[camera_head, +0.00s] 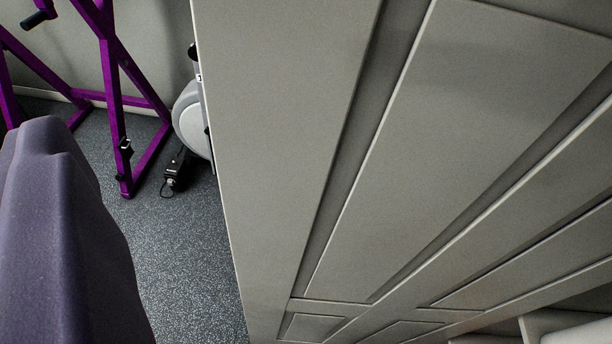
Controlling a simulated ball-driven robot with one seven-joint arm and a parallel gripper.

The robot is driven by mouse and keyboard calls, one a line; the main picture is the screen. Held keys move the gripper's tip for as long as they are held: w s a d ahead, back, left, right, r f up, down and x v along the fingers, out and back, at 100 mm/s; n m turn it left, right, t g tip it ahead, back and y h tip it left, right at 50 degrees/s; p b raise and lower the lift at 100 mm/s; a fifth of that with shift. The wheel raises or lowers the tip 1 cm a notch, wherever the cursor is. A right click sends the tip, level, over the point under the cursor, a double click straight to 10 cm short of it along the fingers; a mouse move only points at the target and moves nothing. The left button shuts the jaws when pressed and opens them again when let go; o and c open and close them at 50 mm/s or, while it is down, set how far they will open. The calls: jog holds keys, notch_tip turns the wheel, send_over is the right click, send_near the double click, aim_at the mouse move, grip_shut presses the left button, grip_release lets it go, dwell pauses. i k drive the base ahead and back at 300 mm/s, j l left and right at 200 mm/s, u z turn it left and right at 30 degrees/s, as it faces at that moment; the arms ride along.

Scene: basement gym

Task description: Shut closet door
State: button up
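A large grey panelled door (285,120), which looks like the closet door, fills the middle and right of the view, very close to the camera. Its raised panels run slantwise. Its free-looking left edge runs from the top centre down to the bottom. I cannot tell how far it stands open. No handle shows. Past its lower right edge, pale shelf-like dividers (535,325) show in part. My gripper is not in view.
A purple metal gym frame (113,90) stands at the upper left by the wall. A grey-white exercise machine (192,118) is partly hidden behind the door. A dark purple padded shape (60,245) is close at the left. Speckled floor (185,265) between is clear.

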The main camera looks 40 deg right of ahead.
aim_at(388, 171)
jog(key=i+j+u, duration=0.5)
jog(key=u, duration=0.25)
jog(key=i+u, duration=0.35)
jog(key=i+l+z, duration=0.1)
jog(key=i+z, duration=0.8)
jog(key=i+j+z, duration=0.3)
jog(key=i+z, duration=0.15)
jog(key=i+l+z, duration=0.15)
jog(key=i+z, duration=0.8)
jog(key=z, duration=0.2)
jog(key=i+j+z, duration=0.15)
jog(key=i+z, duration=0.2)
jog(key=z, duration=0.45)
jog(key=i+z, duration=0.1)
jog(key=z, duration=0.8)
jog(key=j+z, duration=0.15)
jog(key=z, duration=0.3)
jog(key=i+z, duration=0.1)
jog(key=z, duration=0.3)
jog(key=j+z, duration=0.1)
jog(key=z, duration=0.35)
jog(key=j+z, duration=0.1)
jog(key=z, duration=0.35)
